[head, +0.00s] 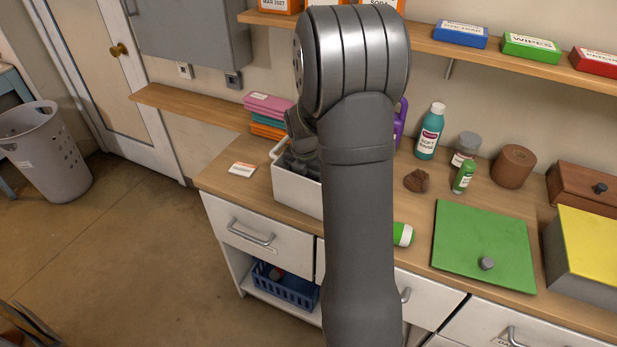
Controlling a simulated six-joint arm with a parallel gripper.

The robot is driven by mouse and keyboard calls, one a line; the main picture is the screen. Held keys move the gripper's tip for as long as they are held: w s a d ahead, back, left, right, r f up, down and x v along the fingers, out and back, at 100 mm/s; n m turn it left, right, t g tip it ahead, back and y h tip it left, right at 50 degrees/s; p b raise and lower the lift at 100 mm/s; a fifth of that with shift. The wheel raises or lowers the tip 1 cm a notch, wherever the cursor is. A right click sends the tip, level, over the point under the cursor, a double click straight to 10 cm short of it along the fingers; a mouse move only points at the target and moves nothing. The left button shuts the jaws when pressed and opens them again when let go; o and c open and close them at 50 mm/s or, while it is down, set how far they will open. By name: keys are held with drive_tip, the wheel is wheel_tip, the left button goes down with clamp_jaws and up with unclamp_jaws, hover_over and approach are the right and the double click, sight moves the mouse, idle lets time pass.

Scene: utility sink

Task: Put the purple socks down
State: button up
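I cannot make out any purple socks in the head view. A white bin (297,189) stands on the wooden counter, partly hidden behind my arm. Dark grey shapes show at its opening, and I cannot tell whether they are contents or my fingers. My gripper (302,155) is mostly hidden behind my own arm, at or just above the bin's opening. Its fingertips are not clear, so I cannot see whether it is open, shut or holding anything.
A folded stack (268,115) of pink, orange and teal items lies behind the bin. A small white card (242,169) lies left of it. A purple container (400,122), teal bottle (430,132), brown lump (417,180) and green board (484,243) are to the right. A grey basket (45,155) stands on the floor.

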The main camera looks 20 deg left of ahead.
wheel_tip(320, 180, up, 12)
drive_tip(key=s, duration=0.1)
drive_tip(key=shift+s, duration=0.4)
drive_tip(key=shift+a+r, duration=0.1)
drive_tip(key=f, duration=0.4)
drive_tip(key=w+f, duration=0.1)
drive_tip(key=f, duration=0.6)
drive_tip(key=shift+w+f, duration=0.35)
drive_tip(key=shift+w+r, duration=0.1)
drive_tip(key=shift+w, duration=0.05)
drive_tip(key=shift+r, duration=1.65)
